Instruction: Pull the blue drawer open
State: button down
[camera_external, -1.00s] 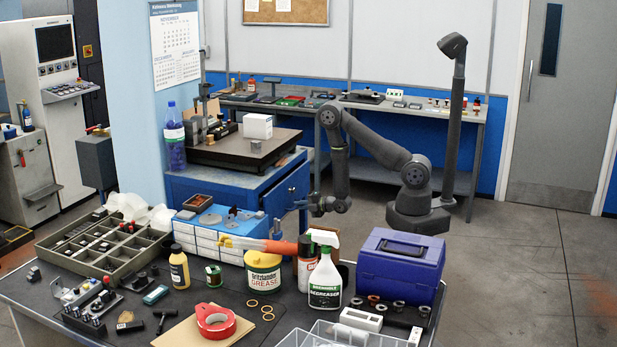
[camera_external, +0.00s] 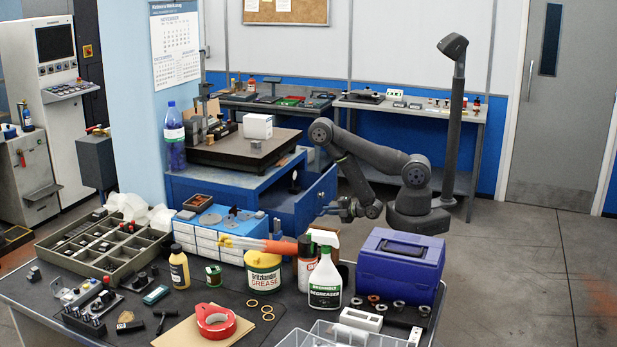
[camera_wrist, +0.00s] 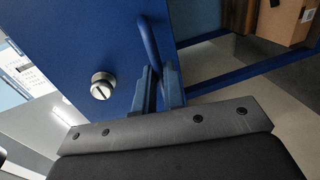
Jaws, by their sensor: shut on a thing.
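The blue drawer (camera_external: 321,195) stands pulled out from the blue cabinet (camera_external: 215,192) under the dark plate, with a gap behind its front. My gripper (camera_external: 327,210) is at the outer face of the drawer front. In the wrist view my gripper's fingers (camera_wrist: 158,88) are shut on the upright blue handle (camera_wrist: 148,42). The drawer front (camera_wrist: 75,40) fills the upper left there, with a round silver lock (camera_wrist: 103,86) beside the handle. Part of the handle is hidden between the fingers.
A purple toolbox (camera_external: 400,262), a white spray bottle (camera_external: 325,280) and a grease tub (camera_external: 263,272) stand on the front bench, nearer the camera. A white box (camera_external: 258,126) sits on the cabinet's dark plate. Open floor (camera_external: 500,265) lies to the right.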

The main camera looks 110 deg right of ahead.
jog(key=shift+s+a, duration=0.15)
jog(key=shift+a, duration=0.05)
jog(key=c, duration=1.5)
grip_release()
jog(key=shift+d, duration=0.1)
